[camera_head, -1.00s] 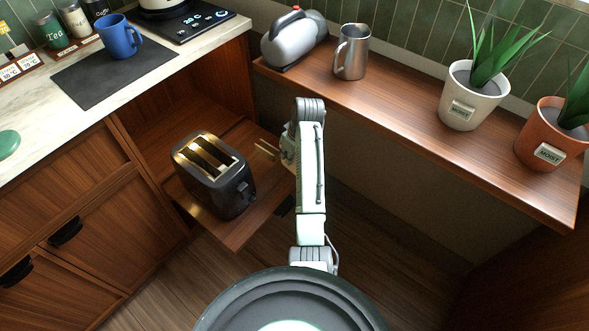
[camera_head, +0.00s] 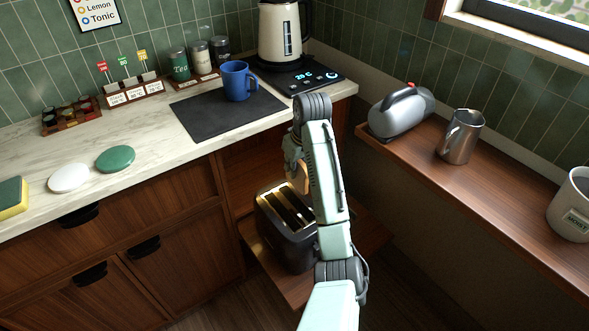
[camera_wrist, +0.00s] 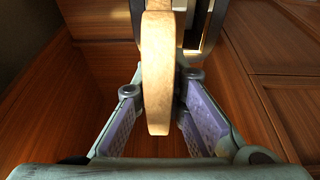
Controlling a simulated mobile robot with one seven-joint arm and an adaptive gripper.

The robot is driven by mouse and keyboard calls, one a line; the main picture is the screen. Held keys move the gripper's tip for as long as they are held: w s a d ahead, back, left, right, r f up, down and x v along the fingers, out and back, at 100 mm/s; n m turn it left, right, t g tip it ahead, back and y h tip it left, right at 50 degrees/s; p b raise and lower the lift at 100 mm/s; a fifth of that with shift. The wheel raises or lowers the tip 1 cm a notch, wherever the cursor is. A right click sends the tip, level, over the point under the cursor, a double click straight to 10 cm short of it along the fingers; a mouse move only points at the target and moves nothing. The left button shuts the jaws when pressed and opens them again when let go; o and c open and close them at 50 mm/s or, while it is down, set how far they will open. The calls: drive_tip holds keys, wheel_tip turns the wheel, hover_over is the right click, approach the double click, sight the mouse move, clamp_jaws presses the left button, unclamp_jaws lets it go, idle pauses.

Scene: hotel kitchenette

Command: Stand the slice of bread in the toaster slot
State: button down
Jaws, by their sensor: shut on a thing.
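The slice of bread (camera_wrist: 158,75) is edge-on in the wrist view, upright between the two purple-padded fingers of my gripper (camera_wrist: 160,112). My gripper is shut on it. In the head view the bread (camera_head: 301,180) is a small tan patch below my gripper (camera_head: 294,165), partly hidden by my arm. The black toaster (camera_head: 272,237) stands on a low wooden shelf, its slots facing up. The bread is at the toaster's far end in the head view; I cannot tell whether it is over or inside a slot.
The pull-out wooden shelf (camera_head: 365,235) bears the toaster. The marble counter (camera_head: 150,142) above holds a blue mug (camera_head: 238,82), a dark mat (camera_head: 205,118) and a kettle (camera_head: 280,35). A wooden ledge (camera_head: 480,178) at right holds a metal pitcher (camera_head: 461,138) and a plant pot.

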sight(295, 196)
drive_tip(key=shift+a+f, duration=0.15)
drive_tip(key=shift+f, duration=2.3)
drive_tip(key=shift+d+f+b, duration=0.2)
drive_tip(key=shift+f+b, duration=0.4)
drive_tip(key=shift+f, duration=3.25)
drive_tip(key=shift+s, duration=0.1)
drive_tip(key=shift+a+f, duration=0.1)
drive_tip(key=c, duration=1.6)
unclamp_jaws()
drive_tip(key=shift+s, duration=0.1)
drive_tip(key=shift+o, duration=0.2)
